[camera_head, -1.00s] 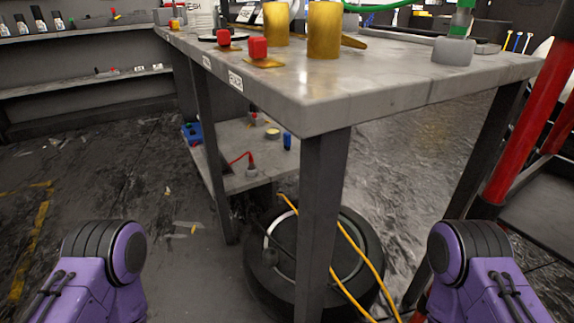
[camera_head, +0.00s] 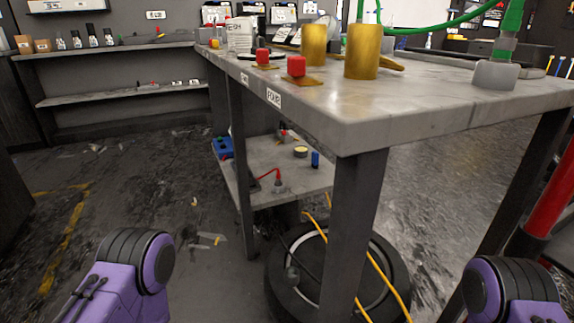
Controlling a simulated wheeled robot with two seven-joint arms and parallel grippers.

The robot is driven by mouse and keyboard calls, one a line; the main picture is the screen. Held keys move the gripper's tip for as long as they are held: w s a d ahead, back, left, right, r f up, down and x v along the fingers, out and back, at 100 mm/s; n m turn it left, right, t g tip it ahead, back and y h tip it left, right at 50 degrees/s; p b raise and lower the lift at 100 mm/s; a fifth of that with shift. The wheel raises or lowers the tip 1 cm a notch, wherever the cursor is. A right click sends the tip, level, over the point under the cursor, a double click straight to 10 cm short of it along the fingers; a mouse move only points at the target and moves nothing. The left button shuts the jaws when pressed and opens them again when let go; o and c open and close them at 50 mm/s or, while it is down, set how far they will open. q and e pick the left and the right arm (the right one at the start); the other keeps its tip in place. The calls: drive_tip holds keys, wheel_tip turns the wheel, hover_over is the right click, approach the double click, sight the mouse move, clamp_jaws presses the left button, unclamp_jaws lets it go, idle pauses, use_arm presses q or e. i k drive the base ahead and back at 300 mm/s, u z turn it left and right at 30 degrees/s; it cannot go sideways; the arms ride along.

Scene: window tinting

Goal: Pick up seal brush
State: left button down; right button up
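I cannot make out a seal brush for certain in the head view. Small tools and items lie on the back shelf (camera_head: 120,96) and on the grey workbench (camera_head: 420,108), too small to identify. Purple and black parts of my two arms show at the lower left and lower right, but neither gripper is in view.
The workbench carries two gold cylinders (camera_head: 362,52) (camera_head: 314,45) and red-topped blocks (camera_head: 296,67). Below are a lower shelf (camera_head: 262,184), a tire (camera_head: 290,292) and yellow cables (camera_head: 385,275). A red post (camera_head: 550,195) stands right. Floor (camera_head: 130,190) left is mostly open, with scattered scraps.

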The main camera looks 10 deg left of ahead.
sight(315, 155)
drive_tip(key=k, duration=1)
drive_tip(key=u, duration=1.4)
drive_tip(key=i, duration=5)
drive_tip(key=z, duration=3.95)
